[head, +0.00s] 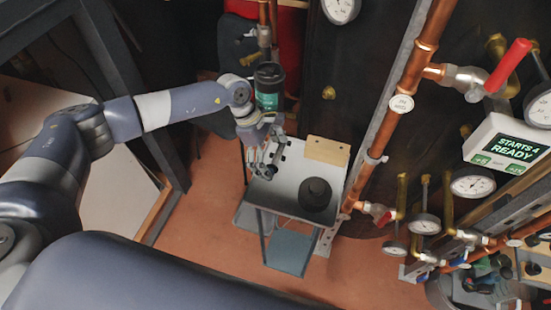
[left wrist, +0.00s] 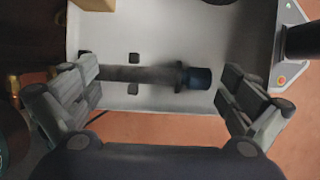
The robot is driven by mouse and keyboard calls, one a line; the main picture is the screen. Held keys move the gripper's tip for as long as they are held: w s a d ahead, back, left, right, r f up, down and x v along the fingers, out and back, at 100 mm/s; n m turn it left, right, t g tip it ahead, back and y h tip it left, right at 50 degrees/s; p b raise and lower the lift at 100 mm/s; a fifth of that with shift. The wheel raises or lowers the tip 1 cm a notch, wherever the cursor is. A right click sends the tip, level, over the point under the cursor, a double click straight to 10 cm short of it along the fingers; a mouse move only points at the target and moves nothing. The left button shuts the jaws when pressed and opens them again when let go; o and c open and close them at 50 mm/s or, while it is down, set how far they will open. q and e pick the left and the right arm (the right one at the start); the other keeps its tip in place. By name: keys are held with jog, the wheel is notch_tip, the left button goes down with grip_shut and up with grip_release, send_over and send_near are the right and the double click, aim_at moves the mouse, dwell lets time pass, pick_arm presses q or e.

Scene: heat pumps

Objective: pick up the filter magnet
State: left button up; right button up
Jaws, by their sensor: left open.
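The filter magnet, which I take to be the dark rod with a blue cap (left wrist: 196,78), lies on the pale top of a small cart (left wrist: 170,35) in the left wrist view. Two small dark pads sit on either side of the rod. My left gripper (left wrist: 158,84) is open, with one finger near each end of the rod. I cannot tell the height gap between fingers and rod. In the head view my left gripper (head: 264,160) is over the left part of the cart top (head: 285,187), and the magnet is hard to make out there. My right gripper is not in view.
A black round container (head: 316,193) and a wooden block (head: 327,150) stand on the cart. A black canister with a green band (head: 269,88) is just behind my gripper. Copper pipes (head: 388,125) and gauges (head: 473,182) fill the right. Open floor (head: 195,232) lies left of the cart.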

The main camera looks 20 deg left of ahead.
pick_arm(q)
jog(key=c, duration=1.3)
jog(key=shift+s+a+r, duration=0.1)
jog(key=shift+s+r, duration=0.05)
jog(key=shift+s, duration=0.1)
jog(key=c, duration=0.5)
jog(key=shift+s, duration=0.1)
jog(key=shift+c, duration=0.8)
